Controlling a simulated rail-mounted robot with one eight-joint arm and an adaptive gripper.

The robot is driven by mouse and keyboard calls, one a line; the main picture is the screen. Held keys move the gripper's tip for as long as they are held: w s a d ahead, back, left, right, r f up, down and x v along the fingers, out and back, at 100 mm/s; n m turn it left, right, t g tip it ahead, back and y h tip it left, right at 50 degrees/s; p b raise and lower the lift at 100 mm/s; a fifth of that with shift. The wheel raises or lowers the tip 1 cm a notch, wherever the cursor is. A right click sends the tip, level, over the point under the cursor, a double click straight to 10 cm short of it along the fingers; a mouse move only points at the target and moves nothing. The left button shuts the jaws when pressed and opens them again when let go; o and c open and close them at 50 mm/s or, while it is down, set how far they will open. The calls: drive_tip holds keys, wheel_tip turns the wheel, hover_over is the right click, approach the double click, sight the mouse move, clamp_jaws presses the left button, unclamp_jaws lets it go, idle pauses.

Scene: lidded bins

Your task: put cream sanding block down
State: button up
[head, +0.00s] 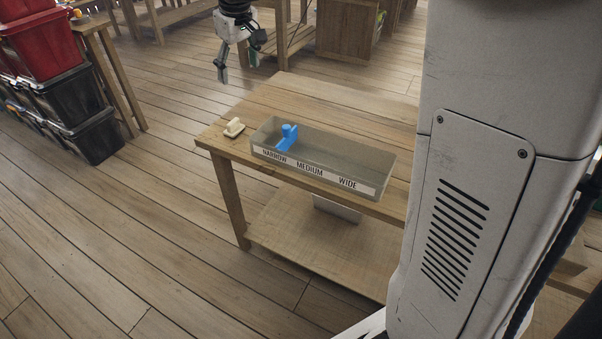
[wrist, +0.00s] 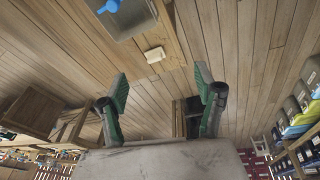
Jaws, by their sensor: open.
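The cream sanding block (head: 234,128) rests on the wooden table near its left corner, beside the tray and apart from it. It also shows in the wrist view (wrist: 154,54), beyond my open fingers. My gripper (head: 236,76) is open and empty, up and behind the table's left part, away from the block. In the wrist view its two green-padded fingers (wrist: 161,84) are spread wide with nothing between them.
A grey tray (head: 325,169) labelled NARROW, MEDIUM and WIDE stands on the table. Table top (head: 300,92) behind the tray is clear. Stacked red and black bins (head: 85,138) stand at the left.

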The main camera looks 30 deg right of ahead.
drive_tip(key=s+m+t, duration=0.2)
drive_tip(key=s, duration=1.7)
drive_tip(key=s+f+m+t, duration=0.2)
drive_tip(key=s+f, duration=0.5)
drive_tip(key=s, duration=0.6)
drive_tip(key=shift+s+f, duration=0.15)
drive_tip(key=shift+s, duration=0.25)
wheel_tip(320, 180, down, 22)
drive_tip(key=b, duration=2.2)
drive_tip(key=shift+f+b, duration=0.25)
drive_tip(key=shift+b, duration=0.05)
drive_tip(key=shift+c, duration=0.4)
